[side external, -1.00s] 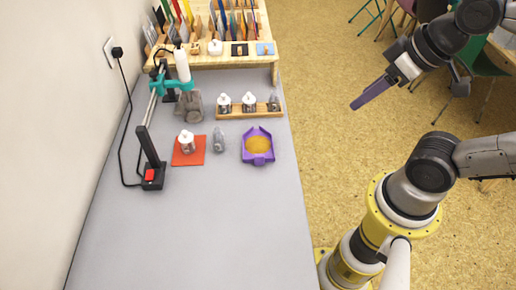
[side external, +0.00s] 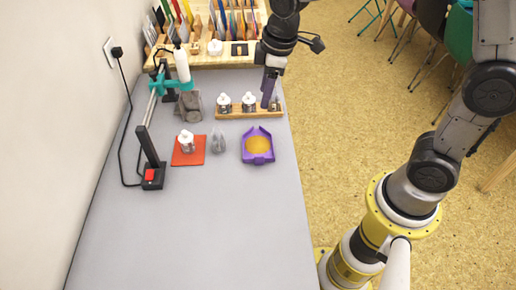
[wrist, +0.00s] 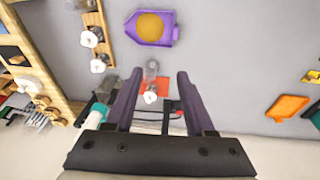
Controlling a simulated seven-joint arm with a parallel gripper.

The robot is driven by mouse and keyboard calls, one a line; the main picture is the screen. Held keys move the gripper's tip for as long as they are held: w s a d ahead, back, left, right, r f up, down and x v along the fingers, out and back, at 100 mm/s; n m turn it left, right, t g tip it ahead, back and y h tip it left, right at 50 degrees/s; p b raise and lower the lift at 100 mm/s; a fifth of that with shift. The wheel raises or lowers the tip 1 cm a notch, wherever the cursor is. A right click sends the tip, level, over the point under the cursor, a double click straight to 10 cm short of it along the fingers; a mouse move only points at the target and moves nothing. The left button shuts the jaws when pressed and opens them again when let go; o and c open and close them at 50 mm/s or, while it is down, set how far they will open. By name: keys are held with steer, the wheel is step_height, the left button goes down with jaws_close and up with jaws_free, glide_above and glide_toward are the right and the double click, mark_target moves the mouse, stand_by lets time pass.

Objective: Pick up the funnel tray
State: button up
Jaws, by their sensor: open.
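The funnel tray (side external: 257,157), a purple tray with a narrowed spout end and yellow-orange material inside, rests on the grey table. It also shows in the wrist view (wrist: 129,27) at the top, beyond my fingertips and apart from them. My gripper (side external: 266,104) points down over the right end of the wooden bottle rack, behind the tray in the side view. In the wrist view my gripper (wrist: 156,74) has its two purple fingers spread, with nothing held between them.
The wooden rack (side external: 235,115) holds white-capped bottles. A clear bottle (side external: 218,142) and a red pad (side external: 187,158) with a bottle lie left of the tray. A stand (side external: 152,160) rises at left. An orange tray (wrist: 287,107) lies elsewhere. The front table is clear.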

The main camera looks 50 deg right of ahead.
step_height(320, 180, down, 6)
steer(key=w+a+g, duration=0.1)
steer(key=a+g, duration=0.1)
glide_above(257, 155)
steer(key=shift+n, duration=0.3)
steer(key=f, duration=1)
steer(key=shift+s+d+f, duration=0.1)
steer(key=shift+s+f, duration=0.1)
steer(key=shift+f, duration=0.15)
steer(key=shift+w+f, duration=0.15)
steer(key=shift+f, duration=1.35)
steer(key=shift+w+f, duration=0.1)
steer(key=shift+f, duration=1.4)
jaws_close()
